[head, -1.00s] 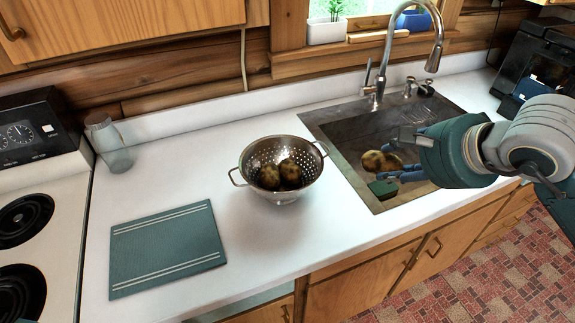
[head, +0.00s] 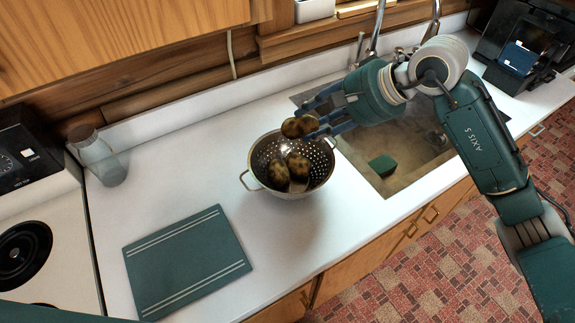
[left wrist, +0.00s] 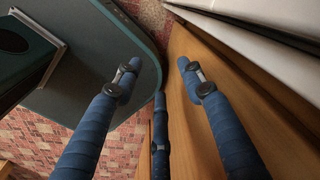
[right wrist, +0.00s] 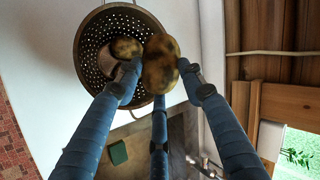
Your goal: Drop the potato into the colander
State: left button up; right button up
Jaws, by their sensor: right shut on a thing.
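A brown potato (head: 299,126) is held in my right gripper (head: 312,122), above the back right part of the colander's rim. In the right wrist view the held potato (right wrist: 160,64) sits between the fingertips, partly over the colander (right wrist: 86,74).
The sink (head: 376,196) is right of the colander and holds a green sponge (head: 382,165). A green cutting board (head: 187,262) lies on the counter to the left. A glass jar (head: 97,158) stands near the stove. The counter between board and colander is clear.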

notch_tip(320, 180, down, 2)
jog(key=shift+s+d+f, duration=0.15)
jog(key=shift+w+a+f+b, duration=0.1)
jog(key=shift+a+f+b, duration=0.1)
jog(key=shift+f, duration=0.25)
jog(key=shift+w+a+f+b, duration=0.1)
jog(key=shift+f+b, duration=0.05)
jog(key=shift+f, duration=0.45)
pick_arm(q)
jog(key=shift+w+d+f, duration=0.1)
jog(key=shift+d+f, duration=0.35)
jog(key=shift+f, duration=0.05)
pick_arm(e)
jog(key=shift+d+f, duration=0.1)
